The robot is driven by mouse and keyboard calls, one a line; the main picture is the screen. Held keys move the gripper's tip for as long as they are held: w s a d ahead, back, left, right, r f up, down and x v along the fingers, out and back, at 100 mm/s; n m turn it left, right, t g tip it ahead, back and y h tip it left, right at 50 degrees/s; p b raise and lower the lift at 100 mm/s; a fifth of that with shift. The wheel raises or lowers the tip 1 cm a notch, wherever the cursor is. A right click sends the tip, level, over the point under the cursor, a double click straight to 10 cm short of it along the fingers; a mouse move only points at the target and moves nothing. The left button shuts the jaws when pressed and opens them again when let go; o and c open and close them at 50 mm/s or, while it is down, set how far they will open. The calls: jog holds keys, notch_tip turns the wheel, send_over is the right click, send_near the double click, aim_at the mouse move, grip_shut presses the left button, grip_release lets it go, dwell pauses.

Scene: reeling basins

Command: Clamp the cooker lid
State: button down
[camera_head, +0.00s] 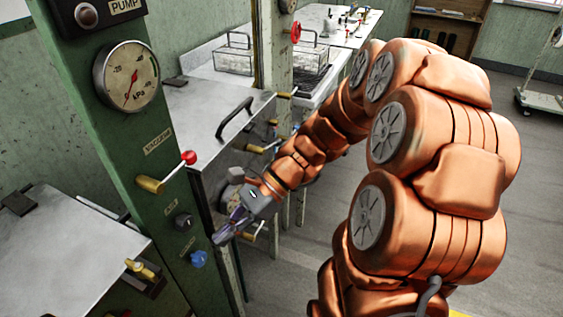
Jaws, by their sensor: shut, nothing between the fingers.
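A flat grey metal lid (190,120) with a black arched handle (235,118) lies level, as if closed, on a cabinet-like vessel right of the green post. I take it for the cooker lid. A brass-tipped clamp-like lever (262,148) sticks out from the vessel's front, below the lid's edge. Another brass piece (286,94) shows at the lid's far right corner; whether either is fastened I cannot tell. My gripper (220,237) is shut and empty, pointing down-left, low in front of the vessel beside the post. My wrist hides part of the vessel's front.
The green post (105,165) carries a pressure gauge (127,76), a red-knobbed brass lever (165,172) and a blue knob (199,258). A second grey lid (60,250) with a brass latch (140,268) is at left. Wire baskets (235,55) stand behind. Open floor lies right.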

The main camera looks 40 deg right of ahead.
jog(key=w+d+f+m+t+b, duration=0.3)
jog(key=w+d+m+t, duration=0.25)
jog(key=d+m, duration=0.35)
jog(key=w+d+f+m+t+b, duration=0.3)
jog(key=w+d+f+m+t, duration=0.25)
jog(key=d, duration=0.55)
jog(key=d+f+m+t+h+b, duration=0.1)
jog(key=d+m+t+h, duration=0.2)
jog(key=d+m, duration=0.6)
jog(key=shift+s+d+f+t, duration=0.25)
jog(key=shift+d+t, duration=0.85)
jog(key=shift+w+a, duration=0.1)
jog(key=shift+w, duration=0.05)
jog(key=w+a+r+b, duration=0.1)
jog(key=w+a+r, duration=0.1)
jog(key=w, duration=0.9)
jog(key=shift+r, duration=0.3)
